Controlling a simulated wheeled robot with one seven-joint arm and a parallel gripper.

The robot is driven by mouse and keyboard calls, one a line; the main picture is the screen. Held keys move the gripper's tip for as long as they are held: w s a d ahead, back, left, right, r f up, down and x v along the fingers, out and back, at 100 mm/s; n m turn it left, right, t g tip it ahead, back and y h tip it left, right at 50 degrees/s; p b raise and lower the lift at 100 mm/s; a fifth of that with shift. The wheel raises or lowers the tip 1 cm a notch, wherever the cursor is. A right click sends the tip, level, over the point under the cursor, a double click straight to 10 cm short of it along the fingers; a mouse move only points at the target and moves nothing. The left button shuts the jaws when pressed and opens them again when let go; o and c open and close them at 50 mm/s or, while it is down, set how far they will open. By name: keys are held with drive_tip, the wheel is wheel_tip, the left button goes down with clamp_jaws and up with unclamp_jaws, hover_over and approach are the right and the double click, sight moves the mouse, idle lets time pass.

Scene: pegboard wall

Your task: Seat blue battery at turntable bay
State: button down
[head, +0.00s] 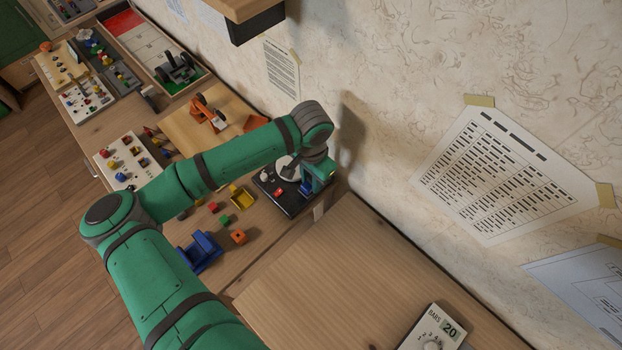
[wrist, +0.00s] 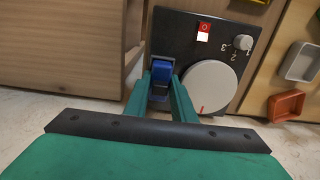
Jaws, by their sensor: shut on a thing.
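The blue battery (wrist: 162,70) is between the two green fingers of my gripper (wrist: 161,88), which is shut on it. In the head view the battery (head: 305,187) shows as a small blue patch beside my gripper (head: 316,178), at the right end of the turntable. The turntable (wrist: 178,32) is a black base with a pale round platter (wrist: 209,88), a red and white switch and a small knob. The battery is at the base's left edge in the wrist view. The bay is hidden by the battery and fingers, so I cannot tell whether the battery is seated.
A wooden cabinet (wrist: 65,45) stands close left of my gripper in the wrist view. The patterned wall (head: 395,110) is close behind the turntable. A blue holder (head: 200,251) and several coloured blocks lie on the bench. Small white and orange trays (wrist: 286,106) are at right.

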drive_tip(key=shift+s+f, duration=0.15)
drive_tip(key=shift+f, duration=0.5)
drive_tip(key=c, duration=1.5)
unclamp_jaws()
drive_tip(key=shift+c, duration=0.2)
drive_tip(key=c, duration=0.3)
drive_tip(key=shift+o, duration=0.5)
drive_tip(key=shift+r, duration=0.1)
drive_tip(key=shift+o, duration=0.9)
drive_tip(key=shift+w+r, duration=0.2)
drive_tip(key=shift+r, duration=0.45)
drive_tip(key=shift+s+r, duration=0.1)
drive_tip(key=shift+r, duration=2.8)
